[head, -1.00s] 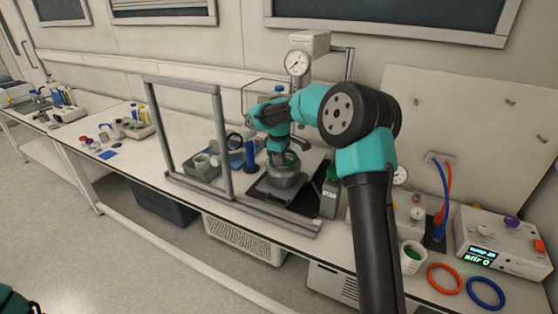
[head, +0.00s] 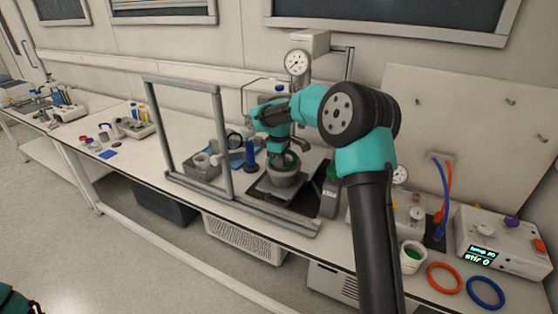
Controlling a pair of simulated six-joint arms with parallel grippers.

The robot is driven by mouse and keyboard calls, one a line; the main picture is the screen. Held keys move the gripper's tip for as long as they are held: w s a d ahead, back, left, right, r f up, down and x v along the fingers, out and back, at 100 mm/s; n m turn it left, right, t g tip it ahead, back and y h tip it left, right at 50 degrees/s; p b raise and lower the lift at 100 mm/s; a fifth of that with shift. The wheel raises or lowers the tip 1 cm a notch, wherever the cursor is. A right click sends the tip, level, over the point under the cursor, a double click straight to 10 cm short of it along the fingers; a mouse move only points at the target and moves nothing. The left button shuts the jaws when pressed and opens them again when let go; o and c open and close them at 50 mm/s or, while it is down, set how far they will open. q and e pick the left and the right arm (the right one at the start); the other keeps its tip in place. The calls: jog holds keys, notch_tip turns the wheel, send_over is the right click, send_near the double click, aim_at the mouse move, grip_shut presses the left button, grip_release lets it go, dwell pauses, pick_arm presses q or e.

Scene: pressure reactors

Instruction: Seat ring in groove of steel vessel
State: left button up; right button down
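My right arm reaches over from the right, and my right gripper (head: 281,157) points down at the vessel's mouth.
A grey upright frame (head: 226,140) stands left of the vessel. A blue cylinder (head: 251,155) and a grey tray (head: 199,170) are nearby. At right lie an orange ring (head: 444,278), a blue ring (head: 486,293), a white cup (head: 412,258) and a control box (head: 500,243).

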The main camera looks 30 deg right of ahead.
jog(key=c, duration=1.3)
grip_release()
jog(key=shift+o, duration=0.2)
jog(key=shift+r, duration=0.15)
notch_tip(320, 180, up, 17)
